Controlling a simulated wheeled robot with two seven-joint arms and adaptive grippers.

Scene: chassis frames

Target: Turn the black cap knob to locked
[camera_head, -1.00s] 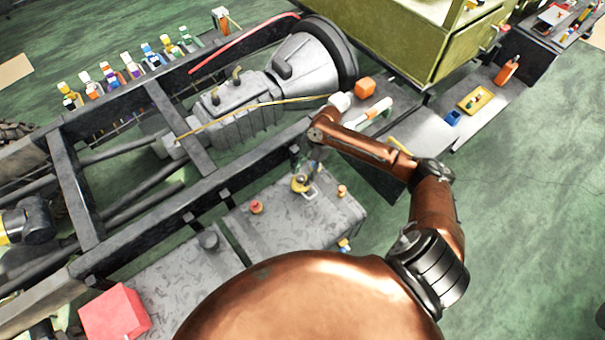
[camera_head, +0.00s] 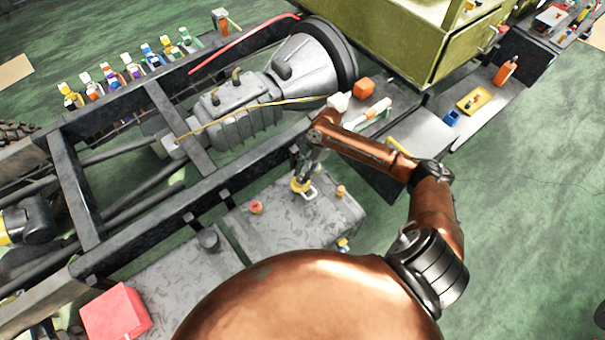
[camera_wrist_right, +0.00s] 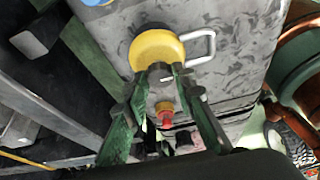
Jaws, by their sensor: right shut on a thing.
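A round yellow cap (camera_head: 300,187) with a pale loop handle (camera_head: 310,195) sits on the grey tank (camera_head: 272,222) beside the frame rail. In the right wrist view, the yellow cap (camera_wrist_right: 156,48) shows large, with a small dark knob (camera_wrist_right: 160,73) at its near edge. My right gripper (camera_head: 303,177) reaches down onto it. Its green fingers (camera_wrist_right: 160,80) are shut on this dark knob, which they partly cover. The knob's lock marking cannot be read. My left gripper is not in view.
A red cap (camera_head: 256,207) and an orange cap (camera_head: 340,191) stand on the same tank. The dark chassis rail (camera_head: 150,225) runs close behind the gripper. A red box (camera_head: 115,312) lies at lower left.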

